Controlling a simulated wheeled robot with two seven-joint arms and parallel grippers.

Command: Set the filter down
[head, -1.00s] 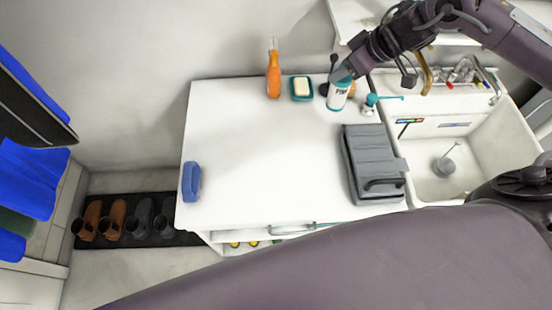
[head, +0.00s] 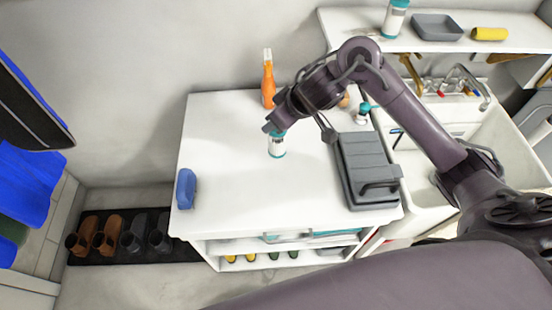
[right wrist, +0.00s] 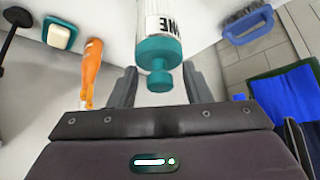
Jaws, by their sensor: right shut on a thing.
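The filter (head: 277,147) is a white canister with teal ends and dark lettering. In the head view it hangs upright below my right gripper (head: 274,128), over the middle of the white counter (head: 230,175). I cannot tell whether its base touches the counter. In the right wrist view the filter (right wrist: 160,45) sits between the two fingers of my right gripper (right wrist: 158,85), its teal end towards the camera. The right gripper is shut on it. My left gripper is not in view.
An orange bottle (head: 268,82) stands at the counter's back. A grey lidded case (head: 368,165) lies on the right beside the sink (head: 505,135); a blue brush (head: 186,188) lies at the left edge. The counter's left-middle is clear. A similar canister (head: 394,20) stands on the shelf.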

